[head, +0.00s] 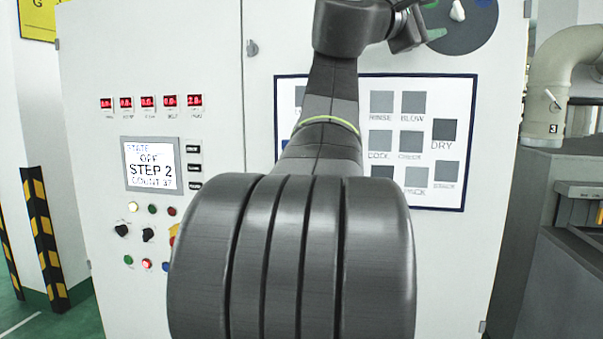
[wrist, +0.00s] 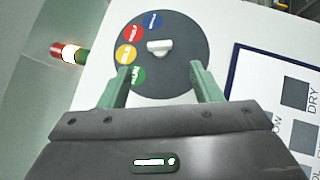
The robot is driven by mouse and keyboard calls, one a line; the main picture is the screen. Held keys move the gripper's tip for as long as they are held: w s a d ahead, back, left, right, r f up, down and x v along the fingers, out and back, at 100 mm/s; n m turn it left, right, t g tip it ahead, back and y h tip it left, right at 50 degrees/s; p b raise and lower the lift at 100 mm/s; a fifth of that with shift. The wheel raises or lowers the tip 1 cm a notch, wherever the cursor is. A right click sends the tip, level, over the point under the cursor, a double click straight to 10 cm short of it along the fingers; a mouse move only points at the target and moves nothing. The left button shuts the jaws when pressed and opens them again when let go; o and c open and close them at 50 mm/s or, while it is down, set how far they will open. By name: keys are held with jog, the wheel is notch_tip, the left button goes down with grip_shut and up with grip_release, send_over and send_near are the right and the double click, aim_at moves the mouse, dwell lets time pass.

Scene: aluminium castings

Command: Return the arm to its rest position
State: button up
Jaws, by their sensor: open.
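My arm stretches up the middle of the head view, in front of a white machine cabinet (head: 85,60). My gripper (head: 421,22) is near the top edge there, partly hidden by my wrist. In the wrist view, the two green fingers of my gripper (wrist: 161,77) stand wide apart with nothing between them. Ahead of the fingertips is a white knob (wrist: 159,47) on a dark round dial (wrist: 185,65) with blue, red, orange and green labels. The knob (head: 457,10) and dial (head: 470,35) also show in the head view, right of my gripper. The fingers appear clear of the knob.
A panel of grey squares (head: 445,130) lies behind my arm. A display (head: 152,165) reads OFF, STEP 2, with buttons and knobs below. A thick pipe (head: 553,75) and grey machinery stand at right. A striped post (head: 43,235) is at left. A signal light (wrist: 70,52) shows in the wrist view.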

aim_at(459, 15)
jog(key=b+v, duration=0.1)
jog(key=v, duration=0.3)
jog(key=p+x, duration=0.6)
jog(key=x, duration=0.7)
jog(key=shift+w+d+r, duration=0.15)
jog(key=shift+d+r, duration=0.1)
jog(key=shift+d+f+b, duration=0.15)
jog(key=shift+f+b, duration=0.3)
jog(key=shift+b, duration=0.4)
jog(key=n+t+b, duration=0.1)
jog(key=n+b, duration=0.1)
jog(key=shift+t+h+b, duration=0.3)
jog(key=shift+f+n+t+b, duration=0.15)
jog(key=shift+n+t+b, duration=0.25)
jog(key=shift+n+b, duration=0.4)
jog(key=n+t+b, duration=0.2)
jog(key=n+b, duration=0.1)
jog(key=n+t+y+b, duration=0.1)
jog(key=n+t+b, duration=0.2)
jog(key=shift+d+f+n+t+b, duration=0.1)
jog(key=shift+d+n+t+b, duration=0.05)
jog(key=shift+n+t+b, duration=0.15)
jog(key=b+v, duration=0.6)
jog(key=v, duration=0.3)
jog(key=shift+s+r+y+b, duration=0.25)
jog(key=shift+s+y+b, duration=0.05)
